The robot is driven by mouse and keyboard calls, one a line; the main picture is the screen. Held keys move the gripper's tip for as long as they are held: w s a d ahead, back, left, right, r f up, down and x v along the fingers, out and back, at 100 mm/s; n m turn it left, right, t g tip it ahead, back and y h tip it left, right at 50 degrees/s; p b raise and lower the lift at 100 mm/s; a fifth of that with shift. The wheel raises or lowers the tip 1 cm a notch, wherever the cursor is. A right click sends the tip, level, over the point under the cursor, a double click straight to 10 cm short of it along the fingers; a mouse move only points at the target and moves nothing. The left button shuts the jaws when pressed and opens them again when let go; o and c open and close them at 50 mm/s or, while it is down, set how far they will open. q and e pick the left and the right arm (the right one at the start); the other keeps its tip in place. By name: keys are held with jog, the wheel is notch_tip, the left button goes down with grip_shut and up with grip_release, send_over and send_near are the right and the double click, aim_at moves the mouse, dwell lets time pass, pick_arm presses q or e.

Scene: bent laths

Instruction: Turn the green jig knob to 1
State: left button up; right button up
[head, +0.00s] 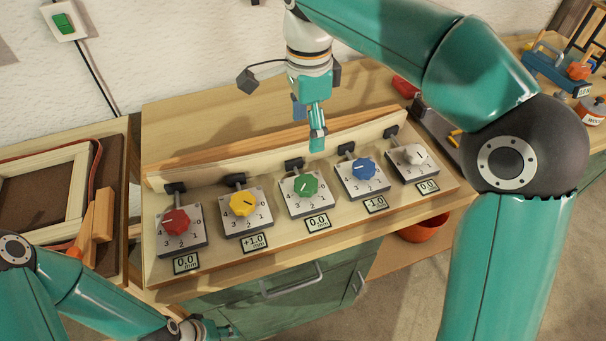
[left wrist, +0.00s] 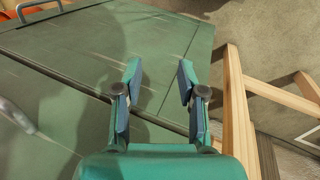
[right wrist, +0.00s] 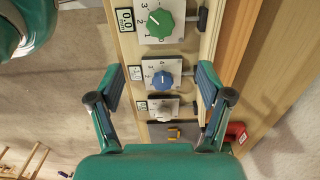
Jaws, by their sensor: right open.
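The green knob (head: 306,185) sits on a pale numbered plate, the middle one in a row of knobs; it also shows at the top of the right wrist view (right wrist: 160,23). It has a light pointer line; I cannot tell for certain which number it marks. The small sign (head: 318,221) in front of it reads 0.0. My right gripper (head: 317,138) is open and empty, above and behind the green knob, apart from it. My left gripper (left wrist: 159,72) is open and empty, low in front of the green cabinet; only part of it shows in the head view.
Red (head: 176,221) and yellow (head: 243,203) knobs stand left of the green one, blue (head: 365,168) and white (head: 412,154) knobs right. A wooden fence (head: 270,147) runs behind the row. A framed panel (head: 45,195) lies at left, an orange bowl (head: 424,232) below at right.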

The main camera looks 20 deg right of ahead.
aim_at(306, 182)
notch_tip(306, 182, down, 16)
jog(key=shift+w+r+b, duration=0.1)
jog(key=shift+b, duration=0.35)
jog(key=shift+a, duration=0.1)
jog(key=shift+c, duration=0.3)
jog(key=c, duration=1.1)
